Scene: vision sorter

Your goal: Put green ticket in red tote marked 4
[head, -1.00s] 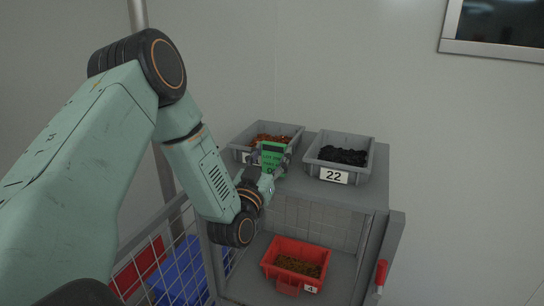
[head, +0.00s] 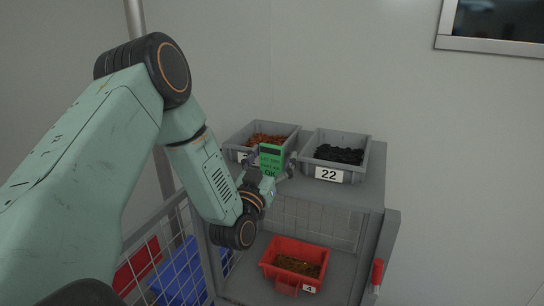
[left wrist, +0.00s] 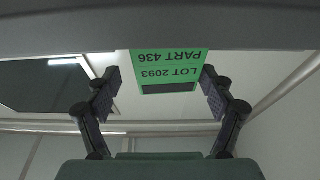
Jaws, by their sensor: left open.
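The green ticket (head: 271,157) stands upright at the front right of the left grey tote on the top shelf; whether it rests on the tote or in it I cannot tell. My left gripper (head: 272,168) is open in front of it, with one finger on each side. In the left wrist view the ticket (left wrist: 168,66) shows upside down between the spread fingers (left wrist: 160,92), a clear gap at the left finger and little gap at the right. The red tote marked 4 (head: 268,270) sits on the lower shelf, holding brown bits. My right gripper is not in view.
The left grey tote (head: 236,140) holds orange-brown bits, and its label is partly hidden. A grey tote marked 22 (head: 353,174) with black contents stands beside it. The shelf unit has a mesh back (head: 310,224). A red handle (head: 378,272) is at its right post.

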